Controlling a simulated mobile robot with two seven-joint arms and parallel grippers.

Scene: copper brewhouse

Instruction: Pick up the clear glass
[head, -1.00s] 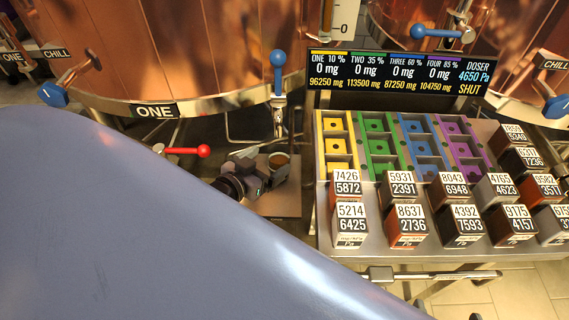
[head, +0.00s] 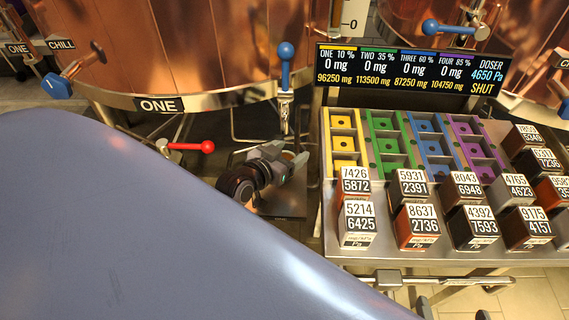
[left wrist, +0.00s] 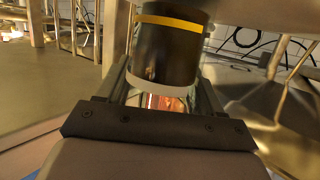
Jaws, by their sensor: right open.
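The clear glass (head: 289,156) stands below the blue-handled tap in the head view, mostly hidden by my gripper; its top looks brownish. My left gripper (head: 283,163) is at the glass, with a finger on either side of it. In the left wrist view a dark, glossy cylinder with a yellow band (left wrist: 168,50), seemingly this glass, fills the space between the fingers (left wrist: 163,95). I cannot tell whether the fingers press on it. My right gripper (head: 453,309) shows only as fingertips, apart and empty, at the bottom edge of the head view.
The blue-handled tap (head: 285,70) hangs just above the glass. A red-handled valve (head: 190,147) is to its left. The doser table (head: 375,245) with several labelled blocks and coloured slots stands close on the right. Copper tanks (head: 200,50) rise behind.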

